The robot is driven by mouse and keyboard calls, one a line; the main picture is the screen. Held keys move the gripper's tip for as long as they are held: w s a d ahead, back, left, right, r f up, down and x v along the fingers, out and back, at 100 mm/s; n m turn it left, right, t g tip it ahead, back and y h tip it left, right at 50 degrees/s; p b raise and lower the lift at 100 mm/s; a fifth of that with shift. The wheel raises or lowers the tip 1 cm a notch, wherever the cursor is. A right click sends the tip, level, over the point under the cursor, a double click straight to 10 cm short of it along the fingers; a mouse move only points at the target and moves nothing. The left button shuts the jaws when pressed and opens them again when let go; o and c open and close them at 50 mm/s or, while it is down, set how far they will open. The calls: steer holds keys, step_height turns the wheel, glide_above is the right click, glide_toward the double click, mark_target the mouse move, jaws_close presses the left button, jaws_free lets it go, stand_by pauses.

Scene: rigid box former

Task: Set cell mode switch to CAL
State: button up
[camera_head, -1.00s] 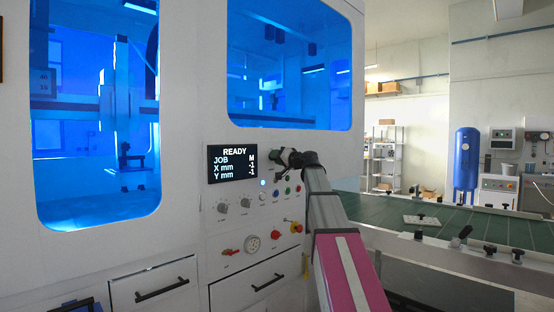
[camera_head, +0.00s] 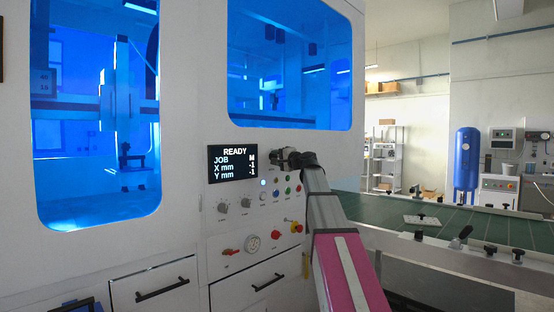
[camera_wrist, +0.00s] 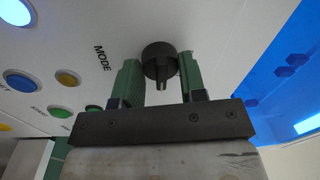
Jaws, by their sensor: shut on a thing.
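The mode switch (camera_wrist: 160,52) is a round black knob with a raised grip bar, on the white panel beside the printed word MODE in the wrist view. My gripper (camera_wrist: 158,68) has its two green fingers on either side of the knob and is shut on it. The position marks around the knob are not readable, so its setting cannot be told. In the head view my gripper (camera_head: 279,160) is at the panel, right of the display (camera_head: 232,163), and hides the switch. The display reads READY, JOB M, X mm -1, Y mm -1.
Coloured push buttons (camera_wrist: 61,112) sit left of the switch in the wrist view. Below the display are grey dials (camera_head: 222,208), a gauge (camera_head: 252,244) and red knobs (camera_head: 276,235). A green-topped table (camera_head: 450,212) extends to the right of my arm.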

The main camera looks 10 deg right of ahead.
stand_by(0.4)
steer(key=o, duration=0.9)
steer(key=shift+o, duration=0.2)
steer(key=v, duration=1)
steer(key=shift+s+d, duration=0.25)
steer(key=shift+s, duration=0.05)
